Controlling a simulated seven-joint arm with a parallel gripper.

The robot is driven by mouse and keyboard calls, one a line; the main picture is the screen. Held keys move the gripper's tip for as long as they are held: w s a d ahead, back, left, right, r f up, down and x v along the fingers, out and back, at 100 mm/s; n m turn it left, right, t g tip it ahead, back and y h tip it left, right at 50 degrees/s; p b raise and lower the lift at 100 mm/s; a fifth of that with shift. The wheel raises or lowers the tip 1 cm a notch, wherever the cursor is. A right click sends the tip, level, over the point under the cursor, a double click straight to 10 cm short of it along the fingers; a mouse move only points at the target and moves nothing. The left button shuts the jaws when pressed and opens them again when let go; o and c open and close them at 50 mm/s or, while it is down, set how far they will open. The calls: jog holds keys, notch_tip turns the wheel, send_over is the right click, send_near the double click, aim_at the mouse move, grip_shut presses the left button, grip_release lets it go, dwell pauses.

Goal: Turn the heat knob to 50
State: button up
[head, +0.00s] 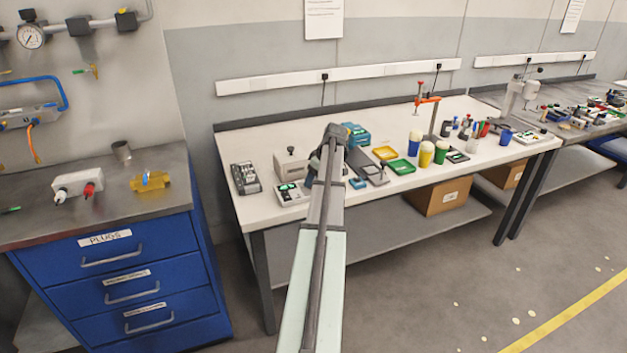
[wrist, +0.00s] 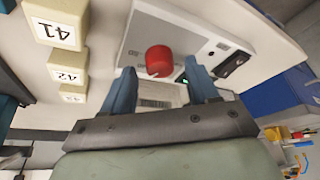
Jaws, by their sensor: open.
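A round red knob (wrist: 158,61) shows in the wrist view on a pale device panel, with a small lit green spot beside it. I cannot read its scale or setting. My gripper (wrist: 161,80) is open, with its two blue fingers apart. The knob appears between and just beyond the fingertips, and nothing is held. In the head view my arm reaches over the white workbench (head: 234,148), and the fingertips are not clearly seen. A small device with a green display (head: 292,193) sits left of my arm there; the red knob is not visible in that view.
Beige blocks marked 41 and 42 (wrist: 67,67) stand left of the fingers in the wrist view. A dark rack (head: 243,178) is at the bench's left end. Cups, trays and a clamp stand stand right of my arm. A blue drawer cabinet (head: 160,290) is at left.

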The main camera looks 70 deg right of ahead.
jog(key=shift+w+f, duration=0.2)
jog(key=shift+f, duration=0.35)
jog(key=c, duration=1)
jog(key=shift+m, duration=0.4)
jog(key=m, duration=0.2)
jog(key=m+h, duration=0.1)
jog(key=shift+a+m+g+h, duration=0.15)
jog(key=shift+m+g+h, duration=0.15)
jog(key=shift+m+g, duration=0.1)
jog(key=m, duration=0.2)
jog(key=m+g+h, duration=0.1)
jog(key=m, duration=0.2)
jog(key=shift+w+h, duration=0.15)
jog(key=shift+h, duration=0.15)
jog(key=shift+m, duration=0.3)
